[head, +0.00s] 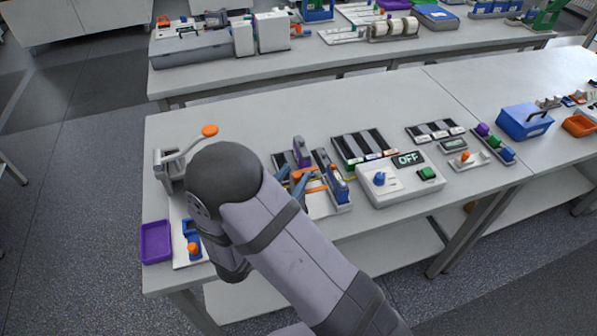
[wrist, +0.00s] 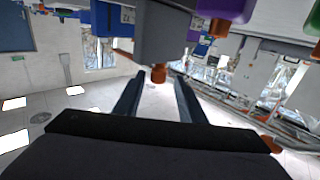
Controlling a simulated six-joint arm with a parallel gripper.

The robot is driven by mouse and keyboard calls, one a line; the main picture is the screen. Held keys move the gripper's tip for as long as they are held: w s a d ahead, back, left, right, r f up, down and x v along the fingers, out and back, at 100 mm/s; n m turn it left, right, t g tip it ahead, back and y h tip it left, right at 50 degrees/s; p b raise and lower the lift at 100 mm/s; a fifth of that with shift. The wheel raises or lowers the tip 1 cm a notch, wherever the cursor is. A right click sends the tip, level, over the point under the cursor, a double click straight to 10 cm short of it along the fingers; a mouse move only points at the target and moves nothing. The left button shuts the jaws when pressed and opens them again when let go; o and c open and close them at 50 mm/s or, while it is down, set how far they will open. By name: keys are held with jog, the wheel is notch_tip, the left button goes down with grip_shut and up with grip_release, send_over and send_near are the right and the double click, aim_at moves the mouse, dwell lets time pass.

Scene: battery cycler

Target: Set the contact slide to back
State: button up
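I cannot tell which part is the slide. My gripper (head: 292,180) is at the fixture's left side, its grey-blue fingers beside orange bars (head: 313,189). In the wrist view, my gripper (wrist: 158,88) is open, its fingers apart. An orange-brown knob (wrist: 158,74) on a dark grey body (wrist: 163,35) shows beyond and between the fingertips; contact is not visible.
A white control box (head: 400,183) with an "OFF" display stands right of the fixture. Slotted trays (head: 363,147) are behind it. An orange-tipped lever device (head: 170,165) and a purple tray (head: 156,242) are at the left. The table's front right is clear.

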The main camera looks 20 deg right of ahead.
jog(key=shift+v, duration=1.05)
jog(key=shift+g+y, duration=0.3)
jog(key=shift+y, duration=0.4)
jog(key=r+p, duration=0.1)
jog(key=w+d+r+p, duration=0.1)
jog(key=r, duration=0.1)
jog(key=w+d+r+p, duration=0.1)
jog(key=r+p, duration=0.1)
jog(key=w+a+f+n+g+y+b, duration=0.2)
jog(key=a+f+g+y, duration=0.1)
jog(key=a+y, duration=0.75)
jog(key=s+d+f+n+g, duration=0.2)
jog(key=s+d+g, duration=0.1)
jog(key=s, duration=0.4)
jog(key=s+d+f+n+g+b, duration=0.1)
jog(key=s+d+f+n+g, duration=0.1)
jog(key=s, duration=0.5)
jog(key=s+d+f+n+g+b, duration=0.1)
jog(key=s+d+f+n+g, duration=0.2)
jog(key=s, duration=0.5)
jog(key=shift+d+g+y, duration=0.45)
jog(key=shift+d+g, duration=0.1)
jog(key=shift+g, duration=0.05)
